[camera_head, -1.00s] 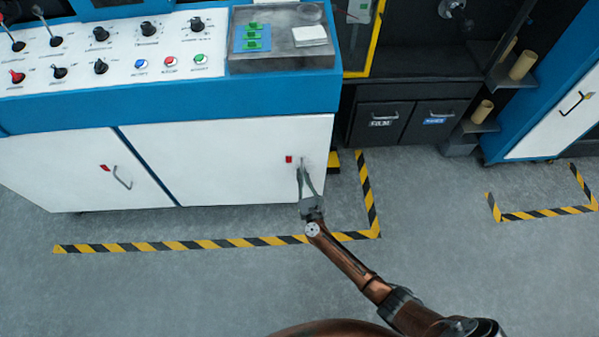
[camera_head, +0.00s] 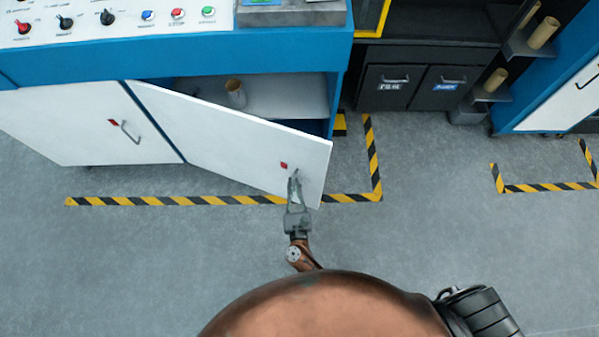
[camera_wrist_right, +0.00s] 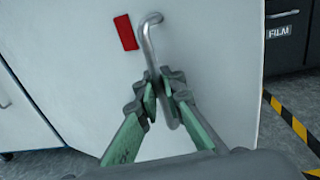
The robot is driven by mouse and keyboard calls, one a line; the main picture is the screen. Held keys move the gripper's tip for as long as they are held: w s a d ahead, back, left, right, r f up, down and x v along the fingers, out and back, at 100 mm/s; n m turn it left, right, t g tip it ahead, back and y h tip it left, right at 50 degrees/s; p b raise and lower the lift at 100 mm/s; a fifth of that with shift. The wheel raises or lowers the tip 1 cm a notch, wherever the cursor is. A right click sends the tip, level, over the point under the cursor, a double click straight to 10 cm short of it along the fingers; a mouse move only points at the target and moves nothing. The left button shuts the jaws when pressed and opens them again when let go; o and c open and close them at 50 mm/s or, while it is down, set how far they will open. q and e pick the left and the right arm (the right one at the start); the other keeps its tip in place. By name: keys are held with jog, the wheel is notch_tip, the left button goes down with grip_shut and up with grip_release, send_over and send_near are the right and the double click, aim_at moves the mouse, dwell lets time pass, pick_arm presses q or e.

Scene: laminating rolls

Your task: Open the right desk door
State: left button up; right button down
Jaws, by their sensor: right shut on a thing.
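The right desk door (camera_head: 235,140) is a white panel standing partly open, its right edge swung out toward me. It also fills much of the right wrist view (camera_wrist_right: 210,70). Its metal handle (camera_wrist_right: 152,40) is beside a small red mark (camera_wrist_right: 125,32). My right gripper (camera_head: 295,182) is at the handle, and in the right wrist view its green-sided fingers (camera_wrist_right: 165,95) are closed around the handle's lower part. Through the gap I see a shelf inside with a cardboard roll (camera_head: 236,93) on it. My left gripper is not in view.
The left desk door (camera_head: 85,125) is shut. The control panel (camera_head: 120,15) is above the doors. Black cabinets (camera_head: 415,90) stand at the right. Yellow-black tape (camera_head: 180,201) marks the floor, and the grey floor in front is clear.

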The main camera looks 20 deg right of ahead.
jog(key=shift+a+f, duration=0.1)
jog(key=shift+a, duration=0.05)
jog(key=c, duration=2.3)
grip_release()
jog(key=shift+o, duration=1)
jog(key=shift+d, duration=0.2)
jog(key=v, duration=0.7)
jog(key=shift+s, duration=0.3)
jog(key=shift+c, duration=0.4)
